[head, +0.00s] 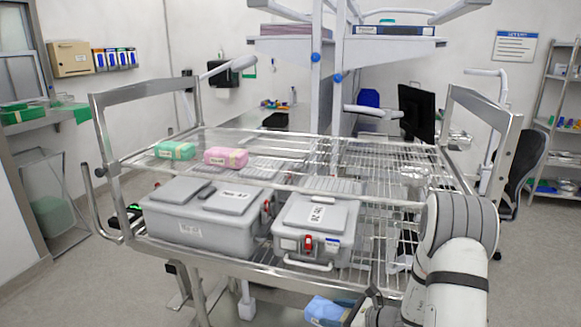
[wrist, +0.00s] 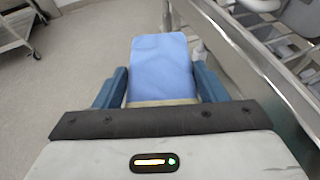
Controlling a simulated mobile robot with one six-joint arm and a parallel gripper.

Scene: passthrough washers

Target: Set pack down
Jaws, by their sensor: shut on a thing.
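A blue wrapped pack (wrist: 162,68) with a pale band across its near end is between my gripper's (wrist: 163,88) two blue fingers in the wrist view. My gripper is shut on it. In the head view the blue pack (head: 325,310) shows at the bottom edge, below and in front of the cart's wire shelf (head: 385,225), partly cut off by the frame. In the wrist view the pack is over the floor, with the cart's metal rail to its right.
The cart carries a large grey case (head: 190,232), a smaller grey case (head: 310,243), a green pack (head: 175,151) and a pink pack (head: 226,157). A clear shelf edge spans above the cases. The wire shelf's right part looks mostly bare.

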